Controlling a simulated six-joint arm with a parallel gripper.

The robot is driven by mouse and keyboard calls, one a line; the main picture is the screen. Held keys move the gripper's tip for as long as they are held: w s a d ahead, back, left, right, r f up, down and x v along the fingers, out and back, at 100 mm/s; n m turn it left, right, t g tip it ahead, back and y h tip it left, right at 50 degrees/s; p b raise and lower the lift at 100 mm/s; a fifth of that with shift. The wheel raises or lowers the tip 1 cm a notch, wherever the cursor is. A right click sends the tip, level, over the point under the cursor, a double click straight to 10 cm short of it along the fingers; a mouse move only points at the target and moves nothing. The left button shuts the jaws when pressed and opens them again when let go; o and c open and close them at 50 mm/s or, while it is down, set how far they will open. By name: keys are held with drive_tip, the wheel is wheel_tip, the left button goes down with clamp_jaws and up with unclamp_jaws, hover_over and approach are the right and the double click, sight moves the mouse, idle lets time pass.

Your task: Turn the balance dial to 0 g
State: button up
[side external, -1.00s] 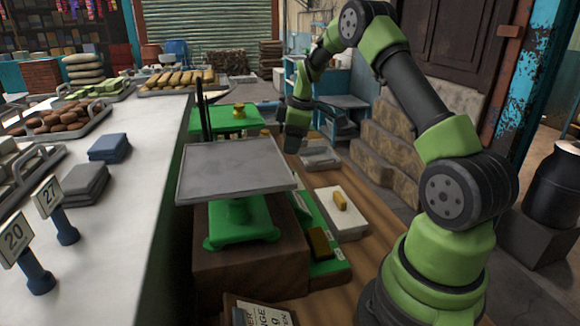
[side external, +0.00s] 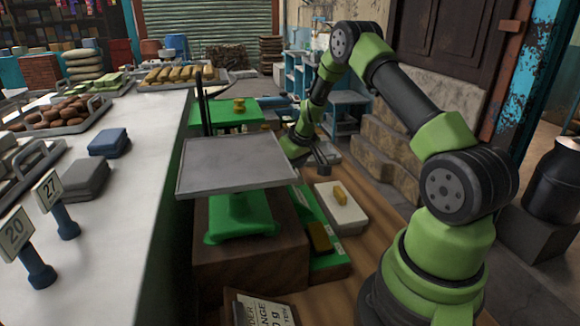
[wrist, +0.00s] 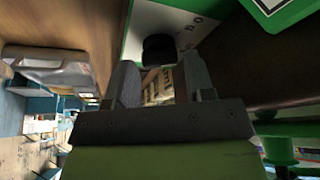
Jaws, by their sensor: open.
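The balance has a grey flat pan (side external: 235,163) on a green stand (side external: 238,218), set on a brown block. Its dial face is not visible in the side external view. In the wrist view a black knob (wrist: 158,48) sits on a white lettered panel with a green edge; I cannot tell for sure that it is the balance dial. My gripper (side external: 322,168) is just right of the pan's right edge in the side view. In the wrist view my gripper (wrist: 160,82) is open, its two fingers apart below the knob. No contact with the knob shows.
A white tray (side external: 352,218) with a yellow block and a green base with a brown block (side external: 319,240) lie right of the balance. A white counter (side external: 130,190) with number stands runs along the left. A lettered board (side external: 262,310) is at the front.

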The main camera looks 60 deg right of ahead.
drive_tip(key=shift+w+f, duration=0.15)
drive_tip(key=shift+f, duration=0.25)
drive_tip(key=c, duration=0.7)
drive_tip(key=shift+o, duration=0.2)
drive_tip(key=shift+n, duration=0.4)
drive_tip(key=shift+d+n+y, duration=0.15)
drive_tip(key=shift+n+y, duration=1.05)
drive_tip(key=shift+n, duration=1.3)
drive_tip(key=o, duration=0.7)
drive_tip(key=shift+c, duration=0.2)
drive_tip(key=shift+r, duration=0.1)
